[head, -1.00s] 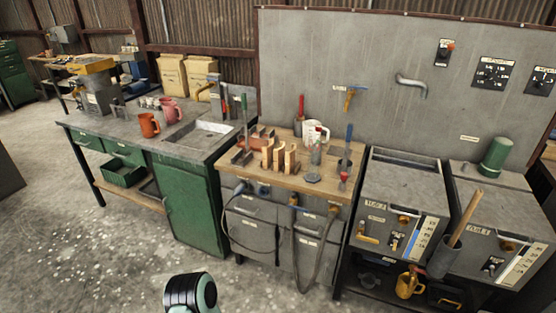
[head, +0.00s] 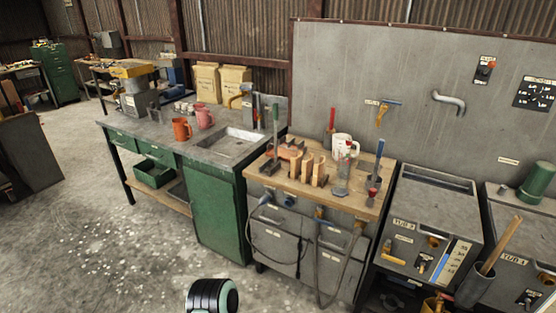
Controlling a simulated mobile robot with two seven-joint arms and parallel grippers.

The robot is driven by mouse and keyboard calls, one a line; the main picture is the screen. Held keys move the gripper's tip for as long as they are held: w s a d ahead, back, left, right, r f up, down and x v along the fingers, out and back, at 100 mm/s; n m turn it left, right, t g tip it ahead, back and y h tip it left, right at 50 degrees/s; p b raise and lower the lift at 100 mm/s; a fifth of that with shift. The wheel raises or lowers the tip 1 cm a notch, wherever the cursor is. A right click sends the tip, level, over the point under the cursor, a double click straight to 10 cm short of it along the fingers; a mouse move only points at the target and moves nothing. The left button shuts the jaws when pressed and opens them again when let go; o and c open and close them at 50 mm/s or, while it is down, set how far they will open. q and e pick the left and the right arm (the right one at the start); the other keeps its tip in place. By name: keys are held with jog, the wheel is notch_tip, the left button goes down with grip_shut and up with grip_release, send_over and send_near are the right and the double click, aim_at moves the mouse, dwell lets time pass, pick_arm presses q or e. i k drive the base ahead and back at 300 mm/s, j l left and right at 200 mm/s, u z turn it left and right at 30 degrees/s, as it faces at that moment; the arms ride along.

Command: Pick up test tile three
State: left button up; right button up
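I cannot make out any piece as test tile three, and no number is readable on a tile. Several upright tan wooden-looking pieces (head: 306,168) stand in a row on the wood-topped cart (head: 352,201). Reddish-brown pieces (head: 291,147) lie just behind them. Neither gripper shows. Only a black and teal part of one of my arms is visible at the bottom edge, well in front of the cart.
The cart also carries a white jug (head: 342,147) and upright tools. Left is a green bench with a sink (head: 232,141), an orange mug (head: 181,129) and a pink mug (head: 204,117). Grey tub units (head: 436,207) stand right. The concrete floor (head: 90,230) is open at front left.

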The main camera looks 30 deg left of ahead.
aim_at(295, 162)
jog(key=i+j+z, duration=0.15)
jog(key=j, duration=0.25)
jog(key=i+j+z, duration=0.15)
jog(key=j, duration=0.3)
jog(key=i+j+z, duration=0.15)
jog(key=j, duration=0.25)
jog(key=i+j+z, duration=0.15)
jog(key=j, duration=0.35)
jog(key=i+j+z, duration=0.15)
jog(key=j, duration=0.3)
